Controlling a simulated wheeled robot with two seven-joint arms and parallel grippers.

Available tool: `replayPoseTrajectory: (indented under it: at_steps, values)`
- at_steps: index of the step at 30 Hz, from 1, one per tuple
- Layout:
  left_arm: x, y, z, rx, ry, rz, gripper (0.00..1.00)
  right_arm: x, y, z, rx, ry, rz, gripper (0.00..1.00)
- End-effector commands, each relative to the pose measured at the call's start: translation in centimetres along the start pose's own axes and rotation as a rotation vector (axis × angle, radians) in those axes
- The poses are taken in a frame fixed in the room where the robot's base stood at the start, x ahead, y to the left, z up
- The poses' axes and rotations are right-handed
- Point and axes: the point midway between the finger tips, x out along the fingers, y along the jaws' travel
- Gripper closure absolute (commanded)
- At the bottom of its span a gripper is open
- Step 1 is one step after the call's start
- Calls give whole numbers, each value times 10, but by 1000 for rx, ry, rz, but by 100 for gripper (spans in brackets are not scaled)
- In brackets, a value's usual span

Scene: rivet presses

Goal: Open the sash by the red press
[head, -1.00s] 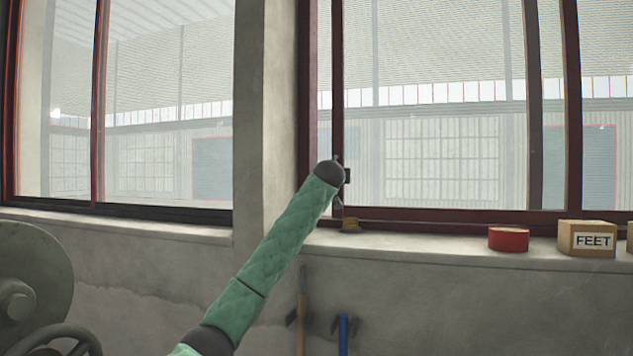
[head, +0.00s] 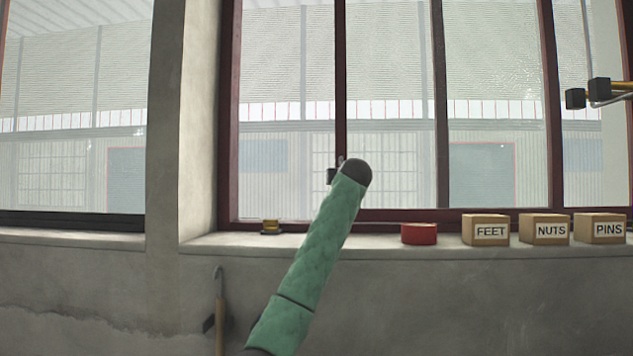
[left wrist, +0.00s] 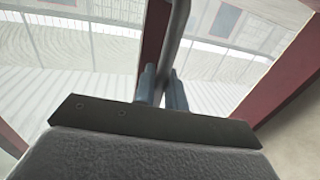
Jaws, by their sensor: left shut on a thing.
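The sash is a dark red framed pane; its upright edge stile (head: 341,80) stands well right of the window's left jamb (head: 229,110), leaving a wide gap between them. In the left wrist view, a grey bar handle (left wrist: 176,40) runs along a dark red stile (left wrist: 153,38). My left gripper (left wrist: 162,88) is shut on this handle, one finger on each side. In the head view, my left gripper (head: 335,173) is mostly hidden behind its dark wrist at the stile. My right gripper is in neither view. No red press shows.
On the sill stand a small yellow and black item (head: 270,227), a red tin (head: 419,234) and boxes labelled FEET (head: 485,230), NUTS (head: 545,229) and PINS (head: 600,228). A yellow and black fixture (head: 600,91) juts in at the right. A hooked tool (head: 219,310) hangs below the sill.

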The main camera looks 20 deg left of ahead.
Motion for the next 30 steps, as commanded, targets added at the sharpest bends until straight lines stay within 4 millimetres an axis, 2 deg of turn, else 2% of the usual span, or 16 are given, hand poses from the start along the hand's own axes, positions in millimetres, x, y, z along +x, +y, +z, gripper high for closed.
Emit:
replayPoseTrajectory:
  at_steps: [1, 3, 9, 15, 25, 26, 27, 28, 30]
  values:
    - [-2, 13, 2, 1, -3, 3, 100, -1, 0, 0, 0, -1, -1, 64]
    - [-5, 25, 2, 1, -4, 3, 100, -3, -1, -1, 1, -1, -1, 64]
    - [-9, 47, 2, 0, -3, 0, 100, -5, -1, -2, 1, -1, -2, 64]
    - [-10, 55, 2, -1, -3, 0, 100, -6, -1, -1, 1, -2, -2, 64]
    - [-10, 55, 1, 0, -2, 0, 100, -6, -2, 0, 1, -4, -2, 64]
    - [-10, 55, 1, 0, -2, 0, 84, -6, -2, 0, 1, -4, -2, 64]
    - [-10, 55, 1, 0, -2, 0, 76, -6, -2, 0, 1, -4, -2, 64]
    - [-10, 55, 1, 0, -2, 0, 71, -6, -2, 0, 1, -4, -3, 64]
    - [-10, 55, 1, 0, -2, 0, 71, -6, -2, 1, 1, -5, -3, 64]
